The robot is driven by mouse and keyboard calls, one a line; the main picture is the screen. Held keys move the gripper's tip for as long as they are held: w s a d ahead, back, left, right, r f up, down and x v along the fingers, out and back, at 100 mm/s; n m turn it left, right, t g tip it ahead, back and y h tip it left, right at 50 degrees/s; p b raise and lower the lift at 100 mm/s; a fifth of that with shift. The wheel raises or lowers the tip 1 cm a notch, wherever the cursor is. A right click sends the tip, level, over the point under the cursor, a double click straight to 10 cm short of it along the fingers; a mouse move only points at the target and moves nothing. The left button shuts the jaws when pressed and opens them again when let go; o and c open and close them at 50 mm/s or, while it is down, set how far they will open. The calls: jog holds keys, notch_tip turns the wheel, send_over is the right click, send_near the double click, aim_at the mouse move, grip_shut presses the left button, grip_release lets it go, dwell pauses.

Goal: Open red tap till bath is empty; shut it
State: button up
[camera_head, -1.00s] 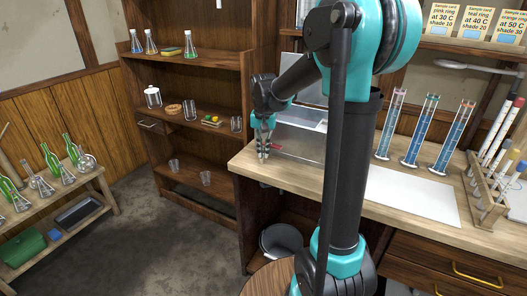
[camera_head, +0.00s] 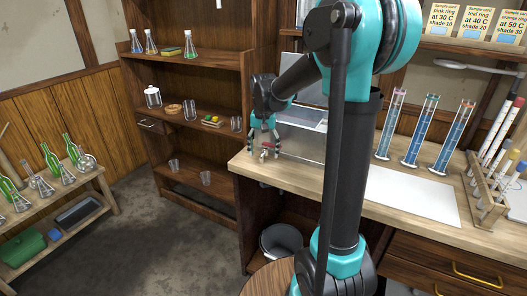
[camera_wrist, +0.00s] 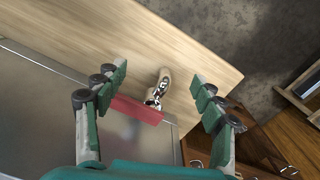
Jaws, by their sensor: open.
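The bath (camera_head: 303,138) is a grey metal box on the left end of the bench; its metal side fills the left of the wrist view (camera_wrist: 45,110). Its tap has a flat red lever (camera_wrist: 137,110) and a pale metal body (camera_wrist: 157,86). My gripper (camera_head: 264,153) is open at the tap, with nothing held. In the wrist view my gripper (camera_wrist: 162,80) has its fingers spread on both sides of the tap body. The red lever's left end lies close to the left finger; I cannot tell whether they touch. The water level is not visible.
Blue-filled cylinders (camera_head: 420,130) and a wooden tube rack (camera_head: 487,195) stand to the right, around a white mat (camera_head: 415,190). Shelves with glassware (camera_head: 190,110) stand behind at left.

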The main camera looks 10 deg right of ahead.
jog(key=shift+r, duration=0.1)
notch_tip(320, 180, up, 7)
dwell(0.7)
